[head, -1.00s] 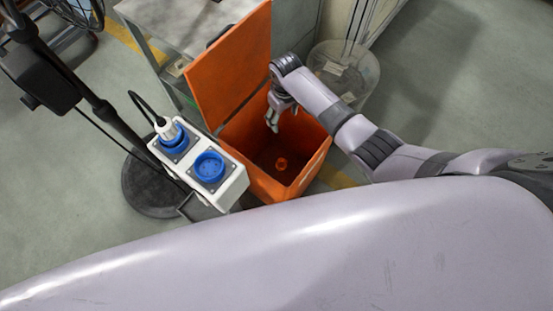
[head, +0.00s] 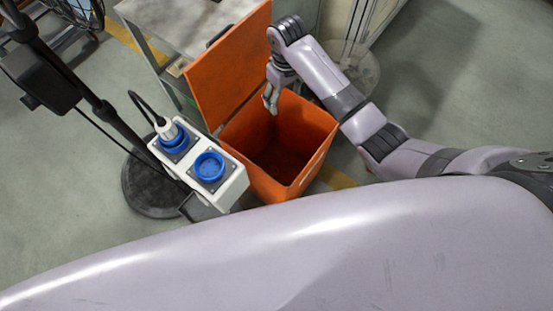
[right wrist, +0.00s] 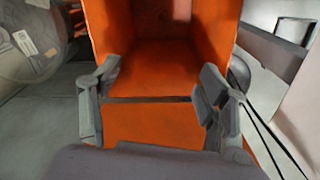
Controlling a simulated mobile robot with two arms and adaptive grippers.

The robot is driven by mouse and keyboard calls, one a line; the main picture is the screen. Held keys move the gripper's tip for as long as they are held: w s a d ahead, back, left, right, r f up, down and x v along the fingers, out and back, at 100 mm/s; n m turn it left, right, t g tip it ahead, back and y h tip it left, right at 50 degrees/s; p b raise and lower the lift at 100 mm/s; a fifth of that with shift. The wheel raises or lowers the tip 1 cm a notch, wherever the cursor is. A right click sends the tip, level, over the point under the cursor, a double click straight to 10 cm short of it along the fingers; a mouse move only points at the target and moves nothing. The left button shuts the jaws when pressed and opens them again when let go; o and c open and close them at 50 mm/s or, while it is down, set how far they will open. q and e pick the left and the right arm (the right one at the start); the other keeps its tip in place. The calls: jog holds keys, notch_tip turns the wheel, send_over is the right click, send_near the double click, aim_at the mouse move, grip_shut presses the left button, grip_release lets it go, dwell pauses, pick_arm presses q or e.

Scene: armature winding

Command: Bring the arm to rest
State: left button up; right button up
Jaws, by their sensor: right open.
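My right arm (head: 345,97) reaches in from the right in the head view. My right gripper (head: 270,100) hangs above the back part of the open orange bin (head: 320,150), near its raised lid (head: 228,70). In the right wrist view the two fingers of the right gripper (right wrist: 157,105) are spread wide with nothing between them, and the orange bin (right wrist: 150,125) shows behind them. My left gripper is not in view.
A white socket box (head: 232,187) with blue sockets and a plugged-in cable stands left of the bin. A black stand (head: 100,108) with a round base is beside it. A grey table (head: 165,20) is behind. A clear round container (head: 365,75) is partly behind my arm.

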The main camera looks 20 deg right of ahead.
jog(key=shift+r, duration=0.6)
